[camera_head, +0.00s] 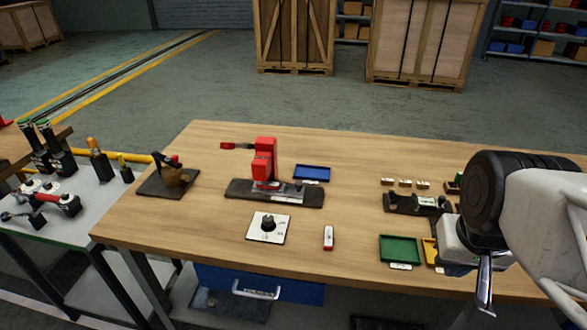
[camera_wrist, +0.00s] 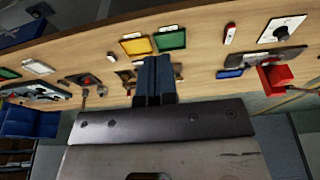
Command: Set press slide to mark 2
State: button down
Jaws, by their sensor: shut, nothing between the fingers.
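The red press (camera_head: 264,160) stands on a dark base (camera_head: 310,196) left of the table's middle, with a red-tipped lever pointing left. A silvery strip, perhaps the slide, lies along the base under the press head; its marks are too small to read. In the wrist view the red press (camera_wrist: 275,79) is at the right edge, beside its dark base (camera_wrist: 262,57). My gripper (camera_wrist: 154,62) is shut and empty, its dark fingers together above the table. It is well apart from the press; in the head view my arm is at the far right and the fingertips cannot be made out clearly.
A white plate with a black knob (camera_head: 268,223), a red-and-white block (camera_head: 328,237) and a blue tray (camera_head: 312,173) lie near the press. A green tray (camera_head: 400,249) and a dark fixture (camera_head: 405,203) are nearer my arm. A brown-and-black device (camera_head: 172,176) stands left.

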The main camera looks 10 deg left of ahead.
jog(key=c, duration=1.4)
grip_release()
jog(key=shift+c, duration=0.2)
jog(key=o, duration=0.5)
jog(key=shift+w+a+r, duration=0.2)
jog(key=shift+w, duration=0.4)
jog(key=shift+o, duration=0.5)
jog(key=w+a+r+n, duration=0.1)
jog(key=w+a+n, duration=0.3)
jog(key=w, duration=0.7)
jog(key=shift+w+n+g, duration=0.15)
jog(key=shift+n+g, duration=0.15)
jog(key=shift+n, duration=0.1)
jog(key=w+a+f+n, duration=0.4)
jog(key=w+a, duration=0.4)
jog(key=w, duration=0.1)
jog(key=w+a+f+n+g, duration=0.1)
jog(key=w+a+f+n, duration=0.3)
jog(key=w+a, duration=0.4)
jog(key=w+a+f+n+g, duration=0.1)
jog(key=w+a+f+n, duration=0.4)
jog(key=w+a, duration=0.4)
jog(key=shift+w+a+f, duration=0.1)
jog(key=shift+w+f, duration=0.1)
jog(key=shift+w, duration=0.4)
jog(key=shift+w+f, duration=0.2)
jog(key=shift+w, duration=0.35)
jog(key=shift+w+a+f, duration=0.35)
jog(key=shift+a+f, duration=0.05)
jog(key=shift+a, duration=0.05)
